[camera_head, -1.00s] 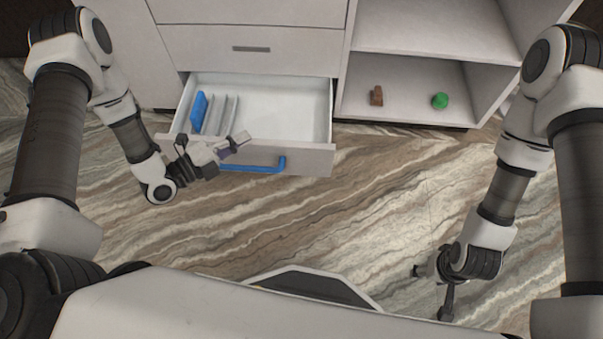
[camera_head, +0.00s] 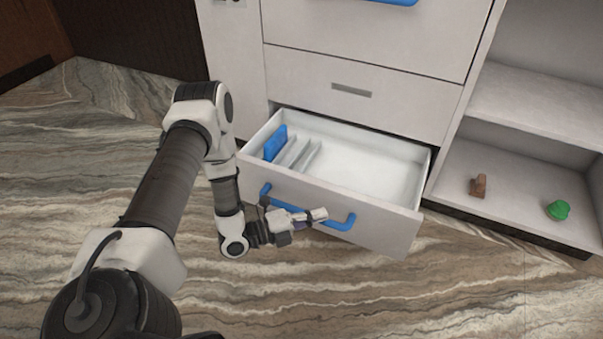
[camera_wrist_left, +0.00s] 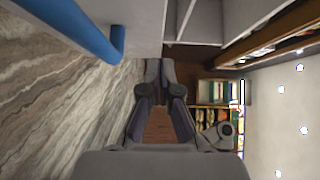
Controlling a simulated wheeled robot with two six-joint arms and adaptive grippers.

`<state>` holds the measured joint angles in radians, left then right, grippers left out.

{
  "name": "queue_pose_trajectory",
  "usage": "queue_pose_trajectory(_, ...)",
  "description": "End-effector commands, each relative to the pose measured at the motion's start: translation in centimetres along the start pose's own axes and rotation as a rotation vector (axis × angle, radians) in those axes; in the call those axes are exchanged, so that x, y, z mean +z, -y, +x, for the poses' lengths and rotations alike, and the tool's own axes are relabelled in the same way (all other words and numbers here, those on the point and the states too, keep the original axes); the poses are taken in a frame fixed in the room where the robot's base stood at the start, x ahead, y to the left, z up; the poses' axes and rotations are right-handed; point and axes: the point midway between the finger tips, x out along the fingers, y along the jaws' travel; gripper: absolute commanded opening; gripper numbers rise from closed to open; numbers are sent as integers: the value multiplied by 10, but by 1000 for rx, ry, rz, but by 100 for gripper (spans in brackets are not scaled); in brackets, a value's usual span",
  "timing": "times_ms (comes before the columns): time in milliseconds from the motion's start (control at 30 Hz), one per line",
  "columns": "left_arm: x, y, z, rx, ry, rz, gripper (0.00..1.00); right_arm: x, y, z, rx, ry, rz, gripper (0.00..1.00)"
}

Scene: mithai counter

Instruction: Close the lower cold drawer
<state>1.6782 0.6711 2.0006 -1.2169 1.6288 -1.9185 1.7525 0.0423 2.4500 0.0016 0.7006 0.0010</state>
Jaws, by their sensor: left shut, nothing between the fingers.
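The lower cold drawer (camera_head: 385,228) stands pulled open from the white cabinet. It has a blue bar handle (camera_head: 343,222) on its front, and the handle also shows at the upper left of the left wrist view (camera_wrist_left: 85,30). Inside the drawer are a blue panel (camera_head: 275,143) and several pale dividers at the left end; the rest of the drawer floor is bare. My left gripper (camera_head: 318,215) is shut and empty, in front of the drawer front near the handle. Whether it touches the front or handle I cannot tell. My right gripper is out of view.
A closed drawer front (camera_head: 352,90) with a grey slot is above the open drawer. To the right, an open shelf holds a brown object (camera_head: 478,186) and a green object (camera_head: 558,210). The marbled floor (camera_head: 400,300) in front is clear.

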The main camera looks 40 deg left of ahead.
Motion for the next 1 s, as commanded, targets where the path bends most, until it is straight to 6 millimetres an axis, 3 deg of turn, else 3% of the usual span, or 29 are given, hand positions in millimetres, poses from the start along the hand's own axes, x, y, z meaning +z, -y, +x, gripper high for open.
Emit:
queue_pose_trajectory(33, -1, -6, 12, -3, -4, 1, 0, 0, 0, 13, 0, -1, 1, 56)
queue_pose_trajectory(133, -1, -6, 33, -3, -3, 3, 0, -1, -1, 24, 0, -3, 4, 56)
queue_pose_trajectory(333, 24, -3, 52, -2, 0, 1, 0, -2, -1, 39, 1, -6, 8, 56)
queue_pose_trajectory(1000, 30, 0, 59, 0, 1, -1, 0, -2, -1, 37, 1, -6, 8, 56)
